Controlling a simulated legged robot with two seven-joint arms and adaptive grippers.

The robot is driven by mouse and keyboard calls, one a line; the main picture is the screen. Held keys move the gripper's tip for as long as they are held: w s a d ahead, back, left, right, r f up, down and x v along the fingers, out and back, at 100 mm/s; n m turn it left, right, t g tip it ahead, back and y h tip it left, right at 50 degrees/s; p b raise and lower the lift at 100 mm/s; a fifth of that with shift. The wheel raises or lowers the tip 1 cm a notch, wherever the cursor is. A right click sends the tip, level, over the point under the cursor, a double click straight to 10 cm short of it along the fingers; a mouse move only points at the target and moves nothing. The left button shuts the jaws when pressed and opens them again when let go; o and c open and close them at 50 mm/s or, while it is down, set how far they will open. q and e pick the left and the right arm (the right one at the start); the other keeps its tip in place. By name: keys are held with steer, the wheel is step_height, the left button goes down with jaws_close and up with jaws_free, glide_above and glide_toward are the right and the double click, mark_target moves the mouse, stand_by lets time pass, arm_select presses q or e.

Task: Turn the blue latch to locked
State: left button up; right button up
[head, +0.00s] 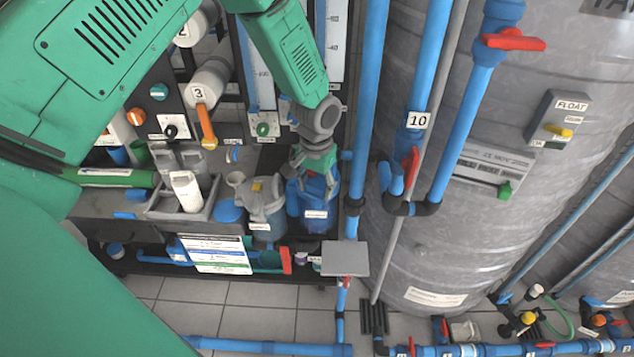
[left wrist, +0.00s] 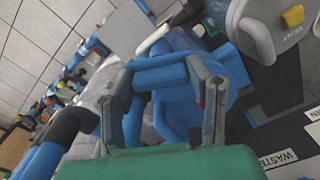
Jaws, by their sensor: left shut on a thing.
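My left gripper (head: 318,163) reaches down onto the top of a blue container (head: 316,222) that stands beside a grey lidded vessel (head: 266,208). In the left wrist view, my left gripper (left wrist: 162,78) has its two fingers on either side of a blue handle-like part (left wrist: 160,76), and it is shut on that part. The blue body (left wrist: 178,112) shows just below and behind it. I cannot tell from these views whether this part is the latch, or how it is turned. The gripper hides much of the container's top. My right gripper is not in view.
A large grey tank (head: 480,140) stands to the right, with blue vertical pipes (head: 369,100) close beside the gripper. A red valve handle (head: 411,165) sits on the pipework. Tiled floor is below.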

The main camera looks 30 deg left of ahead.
arm_select(q)
steer(key=m+p, duration=0.1)
steer(key=m, duration=0.2)
steer(key=m+p, duration=0.1)
steer(key=m, duration=0.2)
steer(key=shift+w+r, duration=0.2)
steer(key=m+p, duration=0.1)
steer(key=m, duration=0.5)
steer(key=shift+m, duration=0.4)
steer(key=o, duration=1.1)
steer(key=shift+c, duration=0.2)
steer(key=shift+o, duration=0.5)
steer(key=shift+f, duration=0.15)
